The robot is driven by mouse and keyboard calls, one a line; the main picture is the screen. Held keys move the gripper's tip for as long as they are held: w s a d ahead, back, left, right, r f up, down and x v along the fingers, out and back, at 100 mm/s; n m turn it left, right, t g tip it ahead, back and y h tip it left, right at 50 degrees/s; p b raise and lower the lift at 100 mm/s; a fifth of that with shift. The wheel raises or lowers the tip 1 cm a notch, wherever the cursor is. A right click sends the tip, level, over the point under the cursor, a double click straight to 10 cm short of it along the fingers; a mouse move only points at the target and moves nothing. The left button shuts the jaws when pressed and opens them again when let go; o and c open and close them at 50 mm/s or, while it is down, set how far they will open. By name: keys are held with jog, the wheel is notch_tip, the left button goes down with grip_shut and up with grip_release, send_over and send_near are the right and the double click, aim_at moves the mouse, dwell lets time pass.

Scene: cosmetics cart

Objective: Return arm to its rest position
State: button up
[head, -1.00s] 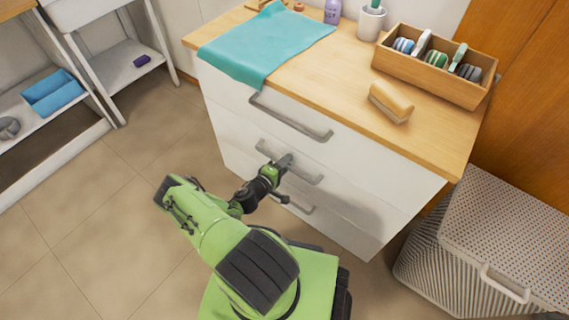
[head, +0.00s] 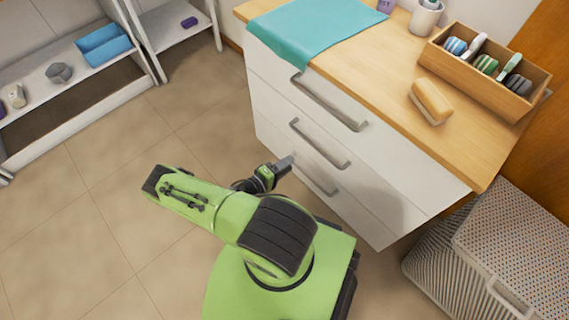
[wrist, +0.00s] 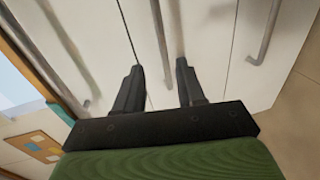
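My gripper (head: 284,165) is in front of the white drawer unit (head: 292,97) in the head view, at about the height of the lower drawers. In the wrist view my gripper (wrist: 158,78) shows two dark fingers spread apart with nothing between them. The fingers point at the white drawer fronts and their grey bar handles, and look clear of them. My green arm is bent over my base, with the elbow to the left. All the drawers look shut.
The wooden countertop (head: 395,105) holds a teal cloth (head: 310,28), a brush (head: 431,101) and a wooden organizer (head: 485,75). A wicker hamper (head: 510,245) stands close at the right. White shelves (head: 75,85) are at the upper left. The tiled floor at left is free.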

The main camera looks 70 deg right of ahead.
jog(key=shift+w+a, duration=0.1)
jog(key=shift+a, duration=0.25)
dwell(0.3)
jog(key=w+a+r+m+t+y, duration=0.1)
jog(key=w+a+r+y, duration=0.3)
jog(key=r, duration=0.3)
jog(key=w+a+r+m+t+y, duration=0.1)
jog(key=w+a+r+y, duration=0.1)
jog(key=w+a+r, duration=0.4)
jog(key=w+a+r+m+t+y, duration=0.1)
jog(key=w+a+r+y, duration=0.2)
jog(key=w+r, duration=0.4)
jog(key=s+a+r+n+t+y, duration=0.25)
jog(key=a+r, duration=0.25)
jog(key=r, duration=0.3)
jog(key=s+a+r+n+t+y, duration=0.1)
jog(key=s+a+r+t, duration=0.2)
jog(key=r, duration=0.4)
jog(key=s+a+r+n+t+y+p, duration=0.1)
jog(key=s+a+r+n+t+y, duration=0.2)
jog(key=s+a+r, duration=0.55)
notch_tip(320, 180, up, 11)
jog(key=w+n+p, duration=0.1)
jog(key=p, duration=1)
jog(key=shift+w+d+r+h, duration=0.15)
jog(key=shift+d+h, duration=0.1)
jog(key=shift+h, duration=0.2)
